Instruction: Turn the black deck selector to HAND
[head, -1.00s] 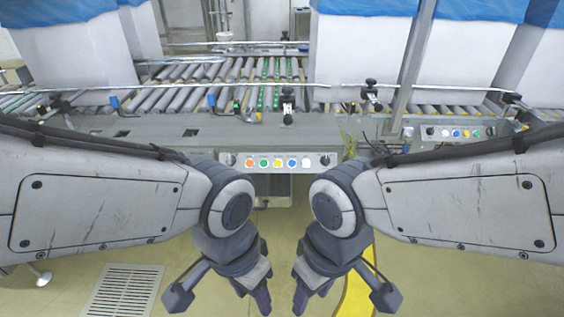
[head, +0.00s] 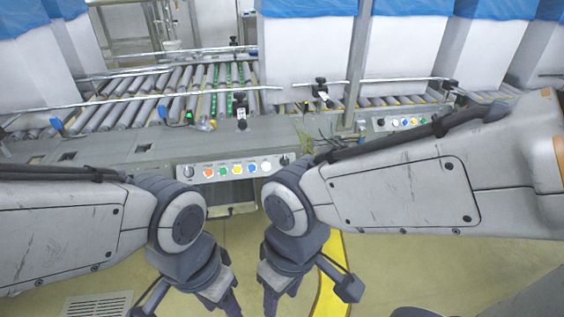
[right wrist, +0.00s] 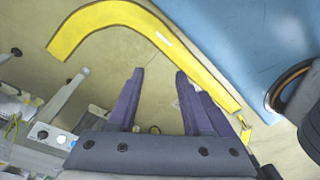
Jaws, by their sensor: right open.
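A grey control panel (head: 215,178) is on the front of the conveyor, above and between my forearms in the head view. It has a black rotary selector (head: 188,171) at its left end and another black selector (head: 284,160) at its right end, partly close behind my right arm. The printed labels are too small to read. Part of a panel with a white button and a dark knob (right wrist: 72,143) shows at the left of the right wrist view. My right gripper (head: 270,300) is open and empty, fingers over floor (right wrist: 157,90). My left gripper (head: 228,300) hangs low; its opening is unclear.
Behind are conveyor rollers (head: 195,80) and white boxes with blue liners (head: 311,60). A second button panel (head: 407,121) is farther right. The floor in front is clear, with a yellow line (head: 328,285).

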